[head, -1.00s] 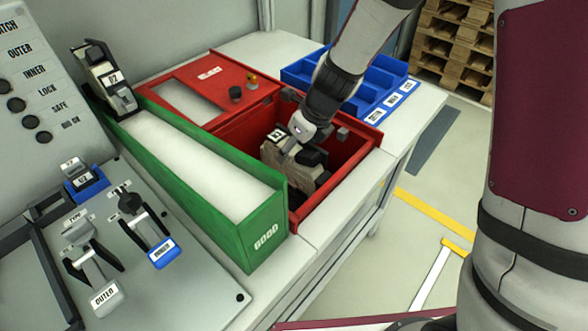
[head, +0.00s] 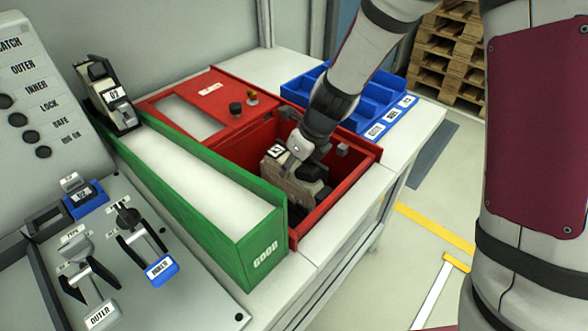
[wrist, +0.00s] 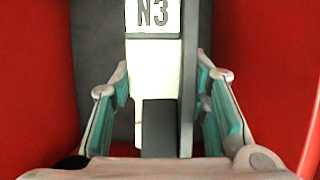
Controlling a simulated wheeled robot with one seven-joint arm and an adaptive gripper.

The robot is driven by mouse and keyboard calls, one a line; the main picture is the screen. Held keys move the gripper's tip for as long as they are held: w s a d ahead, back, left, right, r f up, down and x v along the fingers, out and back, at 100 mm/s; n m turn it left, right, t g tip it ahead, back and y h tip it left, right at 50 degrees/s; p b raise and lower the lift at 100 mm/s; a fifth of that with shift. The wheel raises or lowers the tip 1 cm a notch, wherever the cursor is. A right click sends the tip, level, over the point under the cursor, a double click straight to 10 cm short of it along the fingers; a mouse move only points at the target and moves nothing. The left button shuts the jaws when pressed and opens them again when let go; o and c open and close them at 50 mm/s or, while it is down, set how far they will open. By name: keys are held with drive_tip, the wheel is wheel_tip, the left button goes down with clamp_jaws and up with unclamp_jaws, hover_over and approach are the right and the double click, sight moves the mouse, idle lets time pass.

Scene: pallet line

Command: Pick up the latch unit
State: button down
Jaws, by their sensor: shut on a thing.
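The latch unit (head: 287,187) is a pale, blocky part with dark pieces. It is inside the open red bin (head: 337,201), near the bin's left wall beside the green tray. In the wrist view the latch unit (wrist: 145,80) carries a white label reading N3. My gripper (wrist: 163,118) has its teal-padded fingers on either side of it and is shut on it. In the head view my gripper (head: 300,150) reaches down into the bin from above. The fingertips and the unit's underside are hard to make out there.
A green tray (head: 262,256) marked GOOD adjoins the red bin on the left. Another unit (head: 112,96) labelled 02 stands at the tray's far end. A blue divided bin (head: 377,97) is behind right. Levers on a grey panel (head: 187,290) are at front left.

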wheel_tip(320, 180, up, 28)
drive_tip(key=p, duration=0.8)
